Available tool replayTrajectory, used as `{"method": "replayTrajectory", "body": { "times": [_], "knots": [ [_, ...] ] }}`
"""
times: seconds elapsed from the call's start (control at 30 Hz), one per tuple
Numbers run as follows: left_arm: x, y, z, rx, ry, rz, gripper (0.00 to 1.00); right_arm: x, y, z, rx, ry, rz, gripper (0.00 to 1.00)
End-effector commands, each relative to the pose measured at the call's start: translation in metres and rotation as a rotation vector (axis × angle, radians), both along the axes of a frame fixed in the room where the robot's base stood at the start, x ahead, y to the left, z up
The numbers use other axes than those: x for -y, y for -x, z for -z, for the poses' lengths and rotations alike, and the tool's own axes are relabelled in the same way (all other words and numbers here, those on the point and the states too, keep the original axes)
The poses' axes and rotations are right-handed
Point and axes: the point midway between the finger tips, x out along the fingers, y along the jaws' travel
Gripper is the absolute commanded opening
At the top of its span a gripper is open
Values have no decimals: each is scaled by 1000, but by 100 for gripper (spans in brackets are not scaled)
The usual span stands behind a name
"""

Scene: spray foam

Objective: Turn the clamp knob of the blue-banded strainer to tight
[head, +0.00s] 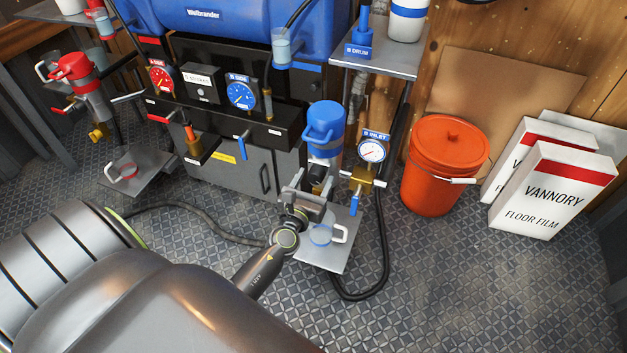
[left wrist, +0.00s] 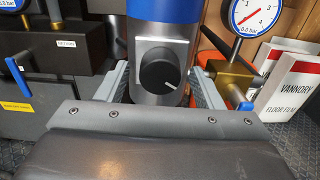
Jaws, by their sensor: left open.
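The blue-banded strainer (head: 325,126) stands upright right of the black control panel in the head view. In the left wrist view its grey body (left wrist: 143,53) carries a square plate with a round black clamp knob (left wrist: 159,74). A white pointer line on the knob points to the lower right. My left gripper (head: 313,193) is in front of the strainer. Its two fingers stand apart on either side of the strainer body in the left wrist view (left wrist: 155,85), with the knob between them and not visibly gripped. In the head view the gripper partly hides the knob. My right gripper is not in view.
A pressure gauge (head: 371,149) with brass fitting (head: 365,179) and blue-handled valve stands just right of the strainer. Below is a metal tray (head: 340,255) with a cup. A black hose (head: 384,262) loops on the floor. An orange bucket (head: 437,180) stands further right.

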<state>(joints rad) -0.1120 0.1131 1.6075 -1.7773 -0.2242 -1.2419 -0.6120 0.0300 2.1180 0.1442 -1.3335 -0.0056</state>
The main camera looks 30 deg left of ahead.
Motion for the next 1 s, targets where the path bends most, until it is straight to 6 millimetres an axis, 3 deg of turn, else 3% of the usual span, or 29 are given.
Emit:
{"method": "replayTrajectory", "body": {
  "times": [0.07, 0.4, 0.73, 1.0],
  "knots": [
    [0, 0, 0, 0, 0, 0, 61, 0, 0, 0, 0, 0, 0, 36],
    [0, 0, 0, 0, 0, 0, 16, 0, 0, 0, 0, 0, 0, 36],
    [0, 0, 0, 13, 48, 1, 16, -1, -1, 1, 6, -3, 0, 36],
    [1, 0, 1, 54, 220, 1, 16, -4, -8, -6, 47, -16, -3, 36]
  ]
}}
